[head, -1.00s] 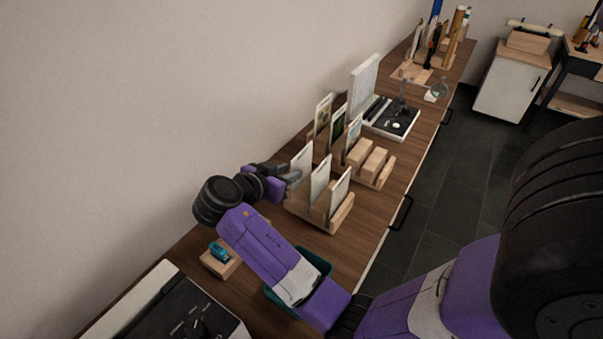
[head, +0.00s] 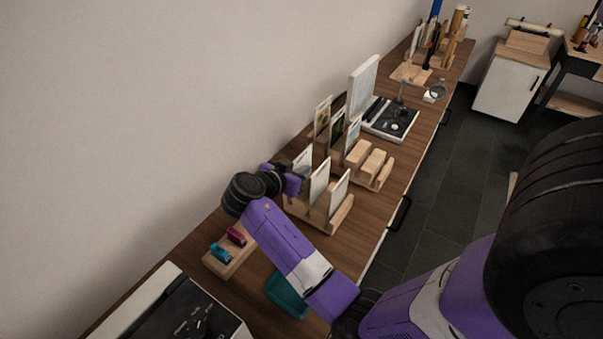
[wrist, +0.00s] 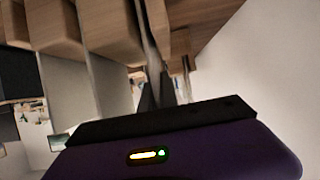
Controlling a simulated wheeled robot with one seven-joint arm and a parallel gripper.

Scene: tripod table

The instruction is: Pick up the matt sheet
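Three upright sheets stand in the slots of a wooden rack on the long counter: a left one (head: 303,160), a middle one (head: 319,180) and a right one (head: 340,191). I cannot tell by surface which is the matt sheet. My gripper is at the left sheet, mostly hidden behind my wrist in the head view. In the wrist view the two dark fingers of my gripper (wrist: 158,90) are close together, with a thin sheet edge (wrist: 151,55) running down toward the gap between them. Whether they press on it is not clear.
The wooden rack (head: 330,222) has another rack of cards (head: 338,125) behind it. A wooden block holder (head: 370,168) stands to the right. A small wooden tray (head: 218,262) with coloured items and a teal bin (head: 287,297) are nearer. The wall is close on the left.

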